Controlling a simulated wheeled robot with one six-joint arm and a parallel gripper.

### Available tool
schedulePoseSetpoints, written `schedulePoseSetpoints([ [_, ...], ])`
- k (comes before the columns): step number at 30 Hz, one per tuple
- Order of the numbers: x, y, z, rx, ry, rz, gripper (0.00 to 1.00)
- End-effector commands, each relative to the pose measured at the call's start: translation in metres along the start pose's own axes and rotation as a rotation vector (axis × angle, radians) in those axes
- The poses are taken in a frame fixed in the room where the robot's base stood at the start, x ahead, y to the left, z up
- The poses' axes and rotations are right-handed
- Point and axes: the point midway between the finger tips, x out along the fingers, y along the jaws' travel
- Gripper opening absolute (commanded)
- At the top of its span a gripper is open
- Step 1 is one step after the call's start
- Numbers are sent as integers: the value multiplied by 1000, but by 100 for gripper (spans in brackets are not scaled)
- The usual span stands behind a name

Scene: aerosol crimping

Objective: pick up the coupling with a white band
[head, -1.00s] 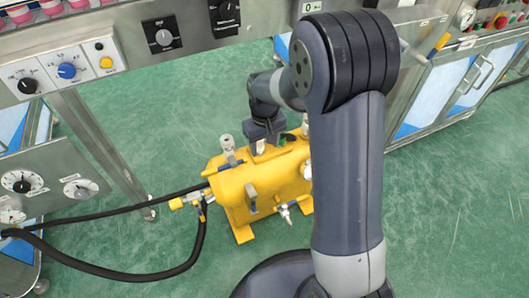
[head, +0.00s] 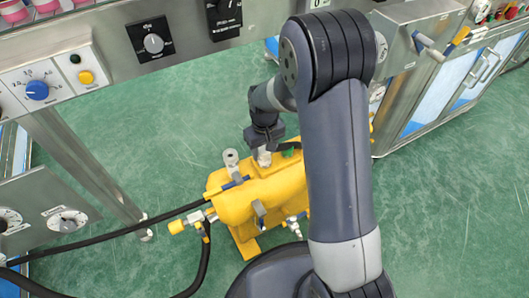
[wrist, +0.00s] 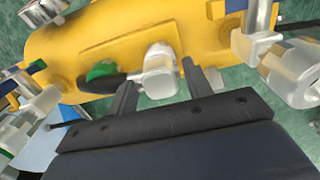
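A yellow tank (head: 229,203) carries several metal fittings. My gripper (wrist: 159,78) is over the tank's top, its two fingers apart. A pale metal fitting (wrist: 159,62) shows in the gap between the fingertips in the wrist view; I cannot tell if they touch it. I cannot make out a white band on it. In the head view a metal fitting (head: 264,158) shows just below my gripper. Another grey metal fitting (head: 231,158) stands to its left. The wrist view also shows large silver fittings at the right (wrist: 295,75) and the left (wrist: 30,105).
A black-and-green handle (wrist: 104,72) lies beside the middle fitting. Black hoses (head: 110,229) run from the tank's left end. A steel post (head: 85,165) and control panels (head: 150,40) stand left and behind. Green floor (head: 440,210) is free at the right.

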Motion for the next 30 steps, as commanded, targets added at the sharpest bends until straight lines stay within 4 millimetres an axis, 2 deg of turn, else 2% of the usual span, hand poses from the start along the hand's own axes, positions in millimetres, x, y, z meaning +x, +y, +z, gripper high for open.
schedulePoseSetpoints([
  [2,0,0,0,0,0,0,41],
  [17,0,0,0,0,0,0,1],
  [25,-5,0,0,0,1,0,0],
  [30,-34,0,-1,0,4,1,0],
])
